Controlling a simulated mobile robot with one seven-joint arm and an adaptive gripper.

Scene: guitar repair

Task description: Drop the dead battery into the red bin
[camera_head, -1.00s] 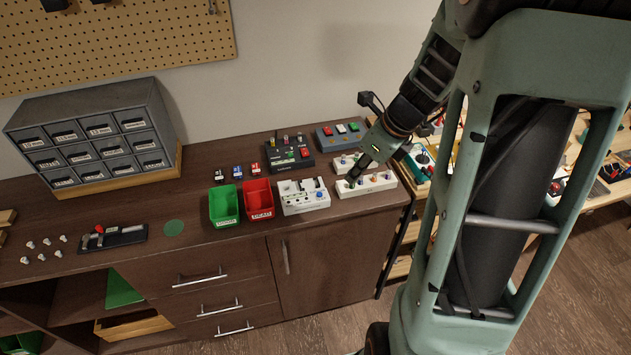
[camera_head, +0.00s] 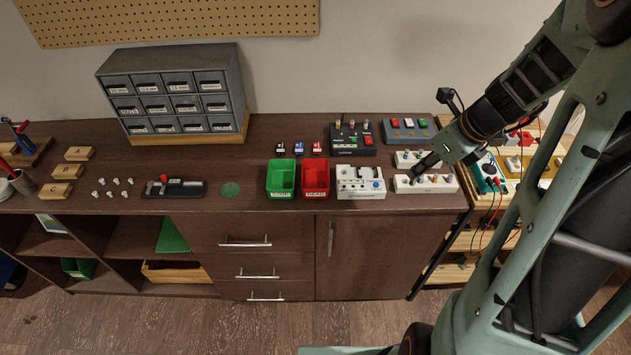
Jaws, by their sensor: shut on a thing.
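The red bin (camera_head: 315,193) stands near the front edge of the dark wooden counter, right of a green bin (camera_head: 280,193). Its inside looks empty. Three small battery-like blocks lie behind the bins: a black one (camera_head: 280,148), a blue one (camera_head: 299,148) and a red one (camera_head: 317,148). I cannot tell which battery is dead. My gripper (camera_head: 415,172) points down at the left part of the front white block (camera_head: 438,187), which holds several coloured pieces. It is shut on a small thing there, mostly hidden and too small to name.
A white tester-like device (camera_head: 358,190) stands between the red bin and the white block. A second white block (camera_head: 405,157), a dark pedal (camera_head: 352,150) and a grey pedal (camera_head: 425,135) stand behind. A grey drawer cabinet (camera_head: 170,65) is at the back left.

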